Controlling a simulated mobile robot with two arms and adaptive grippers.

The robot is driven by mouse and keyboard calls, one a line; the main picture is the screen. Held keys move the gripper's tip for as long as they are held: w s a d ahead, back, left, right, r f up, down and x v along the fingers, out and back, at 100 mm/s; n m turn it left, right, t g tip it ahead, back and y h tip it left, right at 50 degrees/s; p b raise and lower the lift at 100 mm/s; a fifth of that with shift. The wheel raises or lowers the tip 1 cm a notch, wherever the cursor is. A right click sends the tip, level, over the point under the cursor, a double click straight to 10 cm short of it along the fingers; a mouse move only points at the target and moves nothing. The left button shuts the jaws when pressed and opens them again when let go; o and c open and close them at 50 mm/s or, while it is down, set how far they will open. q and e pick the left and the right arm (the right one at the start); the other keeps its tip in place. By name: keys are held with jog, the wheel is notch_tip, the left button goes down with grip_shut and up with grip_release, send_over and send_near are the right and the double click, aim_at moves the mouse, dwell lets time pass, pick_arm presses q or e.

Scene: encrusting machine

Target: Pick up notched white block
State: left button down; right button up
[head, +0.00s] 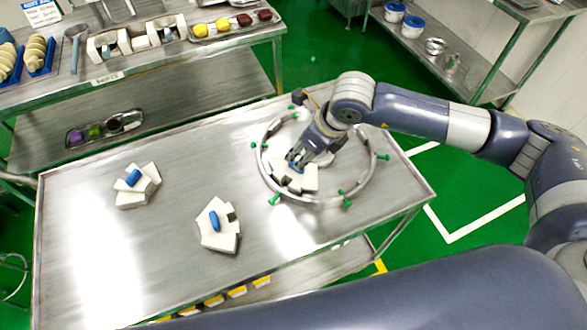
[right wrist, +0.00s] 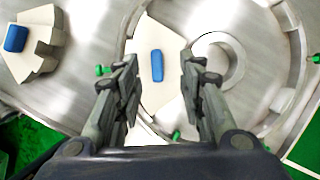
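Three white blocks with blue grips show in the head view. One block (head: 307,180) lies inside the metal ring (head: 265,176), partly hidden by my right gripper (head: 296,164). A second block (head: 222,242) with a notched right side lies mid-table, and a third (head: 130,198) with a stepped outline lies at the left. In the right wrist view my right gripper (right wrist: 163,92) is open, its fingers apart on either side of the ring block's blue grip (right wrist: 157,65). No contact shows. A notched block (right wrist: 42,30) lies at that view's upper left. My left gripper is out of view.
The ring has several green knobs (head: 347,202) around it. The steel table (head: 90,260) is clear between the blocks. Behind it a shelf bench (head: 140,72) holds trays and moulds.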

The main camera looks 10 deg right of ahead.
aim_at(295, 162)
jog(key=shift+a+f+p, duration=0.15)
jog(key=shift+f+p, duration=0.2)
jog(key=shift+p, duration=0.05)
jog(key=p+x, duration=0.1)
jog(key=x, duration=0.2)
jog(key=shift+s+a+f, duration=0.1)
jog(key=shift+f, duration=0.45)
grip_shut()
jog(key=shift+r, duration=0.1)
